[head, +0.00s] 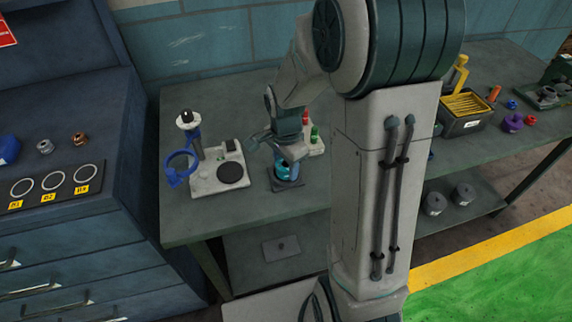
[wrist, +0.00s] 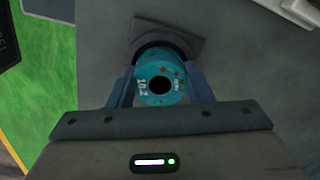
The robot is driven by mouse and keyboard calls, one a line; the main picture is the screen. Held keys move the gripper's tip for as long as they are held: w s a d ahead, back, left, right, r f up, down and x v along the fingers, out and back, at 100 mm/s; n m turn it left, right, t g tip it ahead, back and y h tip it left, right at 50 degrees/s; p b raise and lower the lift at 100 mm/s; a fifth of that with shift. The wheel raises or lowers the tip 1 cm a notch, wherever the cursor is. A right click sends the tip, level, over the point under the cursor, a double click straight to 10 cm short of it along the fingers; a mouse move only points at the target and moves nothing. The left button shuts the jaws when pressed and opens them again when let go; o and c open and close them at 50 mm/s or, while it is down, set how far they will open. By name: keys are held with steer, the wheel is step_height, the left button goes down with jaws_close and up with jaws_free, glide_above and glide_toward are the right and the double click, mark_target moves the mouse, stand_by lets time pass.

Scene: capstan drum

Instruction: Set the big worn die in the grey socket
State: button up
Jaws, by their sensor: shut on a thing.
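The big die is a teal cylinder (wrist: 162,84) with a dark centre hole, rust-like specks and the marking "10.2" on its face. It also shows in the head view (head: 285,171), partly covered by my gripper. My gripper (wrist: 160,88) is shut on it, one finger on each side. The grey socket (wrist: 187,38) is a dark square block with a round black opening, directly beyond the die; in the head view the socket (head: 286,185) stands on the bench below the die. The die lines up roughly with the opening; how deep it sits is hidden.
Left of the socket stands a pale stand with a black disc (head: 231,173) and a blue ring (head: 181,163). Behind are red and green pieces (head: 314,133). A dark crate with yellow slats (head: 463,114) is at right. The bench front-left (head: 215,215) is clear.

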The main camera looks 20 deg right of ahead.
steer(key=o, duration=1.4)
steer(key=shift+s+f, duration=0.25)
steer(key=shift+f, duration=0.35)
steer(key=shift+r, duration=0.3)
step_height(320, 180, up, 13)
steer(key=p, duration=0.1)
steer(key=shift+s+r+n+t, duration=0.4)
steer(key=shift+s+n+t, duration=0.05)
steer(key=shift+s+n, duration=1.85)
steer(key=shift+s+r+n+t, duration=0.35)
steer(key=shift+s+n+t, duration=0.15)
steer(key=shift+s+n, duration=1.75)
steer(key=shift+s+r+n+t, duration=0.4)
steer(key=shift+s+n+t, duration=0.05)
steer(key=shift+s+n, duration=1.85)
